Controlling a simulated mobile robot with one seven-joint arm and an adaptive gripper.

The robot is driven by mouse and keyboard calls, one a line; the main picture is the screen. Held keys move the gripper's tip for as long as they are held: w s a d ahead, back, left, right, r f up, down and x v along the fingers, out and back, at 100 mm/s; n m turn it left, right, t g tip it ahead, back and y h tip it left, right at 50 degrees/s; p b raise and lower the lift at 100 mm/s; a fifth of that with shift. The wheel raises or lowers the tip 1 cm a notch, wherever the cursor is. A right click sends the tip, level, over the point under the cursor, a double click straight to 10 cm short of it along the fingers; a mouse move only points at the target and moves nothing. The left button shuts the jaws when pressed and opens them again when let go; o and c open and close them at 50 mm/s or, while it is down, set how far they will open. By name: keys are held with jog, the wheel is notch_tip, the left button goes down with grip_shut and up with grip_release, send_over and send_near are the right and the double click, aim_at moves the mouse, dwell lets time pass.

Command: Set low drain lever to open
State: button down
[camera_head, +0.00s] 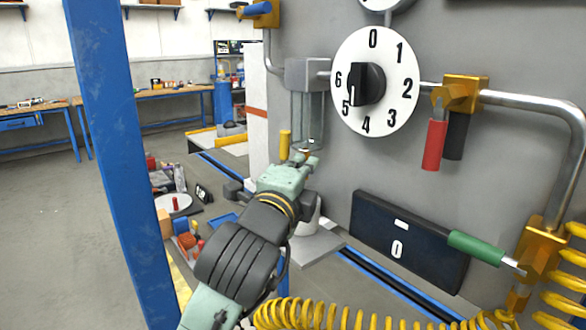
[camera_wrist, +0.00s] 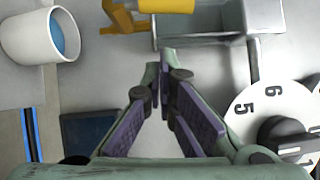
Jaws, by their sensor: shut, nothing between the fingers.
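A yellow-handled lever (camera_head: 285,144) stands upright at the lower end of the clear bowl (camera_head: 307,120) on the grey panel; no label on it is readable. In the wrist view a yellow handle (camera_wrist: 165,5) and its yellow bracket (camera_wrist: 121,17) show at the top edge, partly cut off. My gripper (camera_head: 309,160) is just below and right of the yellow handle in the head view. Its fingers (camera_wrist: 167,60) are shut and empty, with their tips pointing toward the handle. Contact with it cannot be told. My gripper hides the lever's lower part in the head view.
A numbered dial (camera_head: 374,82) is right of the bowl. Red (camera_head: 434,145), black (camera_head: 456,136) and green (camera_head: 475,247) handles sit further right. A dark display (camera_head: 410,240) reads 0. A white bucket (camera_wrist: 33,36) is at upper left. A blue post (camera_head: 118,140) stands left.

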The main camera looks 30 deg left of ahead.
aim_at(298, 143)
jog(key=shift+w+a+r+p, duration=0.1)
jog(key=shift+w+a+p, duration=0.25)
jog(key=shift+a, duration=0.5)
jog(key=shift+w+a+r+p, duration=0.1)
jog(key=shift+w+a+p, duration=0.1)
jog(key=shift+w+a, duration=0.45)
jog(key=shift+s+a, duration=0.2)
jog(key=shift+w+a+r+b, duration=0.25)
jog(key=shift+a+r+b, duration=0.05)
jog(key=shift+a+b, duration=0.35)
jog(key=shift+d, duration=0.15)
